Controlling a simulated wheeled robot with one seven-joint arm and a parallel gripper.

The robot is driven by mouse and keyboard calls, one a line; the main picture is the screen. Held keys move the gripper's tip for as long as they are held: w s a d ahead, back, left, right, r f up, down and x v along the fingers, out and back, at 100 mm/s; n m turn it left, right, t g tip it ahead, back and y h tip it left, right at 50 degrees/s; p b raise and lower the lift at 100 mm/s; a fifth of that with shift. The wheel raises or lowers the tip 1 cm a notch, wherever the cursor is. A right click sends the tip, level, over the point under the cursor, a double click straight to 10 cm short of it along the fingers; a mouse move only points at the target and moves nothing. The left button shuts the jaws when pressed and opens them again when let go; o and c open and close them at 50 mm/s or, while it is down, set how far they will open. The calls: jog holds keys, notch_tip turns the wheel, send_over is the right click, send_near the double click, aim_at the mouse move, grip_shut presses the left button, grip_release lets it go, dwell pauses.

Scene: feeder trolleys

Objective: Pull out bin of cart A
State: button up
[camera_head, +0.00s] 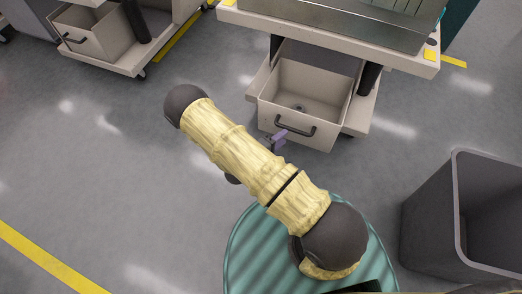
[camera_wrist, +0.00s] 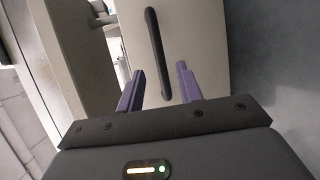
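A beige open-topped bin (camera_head: 268,111) sits low in the cart (camera_head: 400,56) at the upper right of the head view. No letter on the cart is readable. The bin's front has a dark bar handle (camera_head: 298,131), and its inside looks nearly empty. My gripper (camera_head: 279,138), with purple fingers, is at the bin's front by the handle's left end, partly hidden by my arm. In the wrist view my gripper (camera_wrist: 160,84) is open, with the handle (camera_wrist: 154,45) running between its fingers and gaps on both sides. I cannot tell whether the fingertips reach around the handle.
Another cart (camera_head: 128,62) with a similar bin (camera_head: 91,45) stands at the upper left. A grey open container (camera_head: 430,235) stands at the lower right, close to my base. Grey floor (camera_head: 120,165) is clear on the left.

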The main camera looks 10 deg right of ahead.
jog(key=p+v, duration=0.2)
jog(key=v, duration=0.8)
jog(key=shift+p, duration=0.35)
jog(key=shift+a+r, duration=0.1)
jog(key=shift+a, duration=0.05)
jog(key=w+a+r+m+g+y+p, duration=0.1)
jog(key=w+a+r+m+y, duration=0.25)
jog(key=w+r+y, duration=0.45)
notch_tip(320, 180, up, 9)
jog(key=w+m+g+y+p, duration=0.1)
jog(key=w+m+y+p, duration=0.1)
jog(key=w+y, duration=0.15)
jog(key=s+d+r+m+g+y+p, duration=0.1)
jog(key=s+d+r+g, duration=0.1)
jog(key=s+d+r, duration=0.45)
jog(key=s+d+r+m+g+y+p, duration=0.15)
jog(key=s+d+r, duration=0.25)
jog(key=s+r, duration=0.6)
notch_tip(320, 180, up, 37)
jog(key=p, duration=3.7)
jog(key=shift+a+r+n+g+h, duration=0.2)
jog(key=shift+a+n+g+h, duration=0.05)
jog(key=shift+n+g+h, duration=0.1)
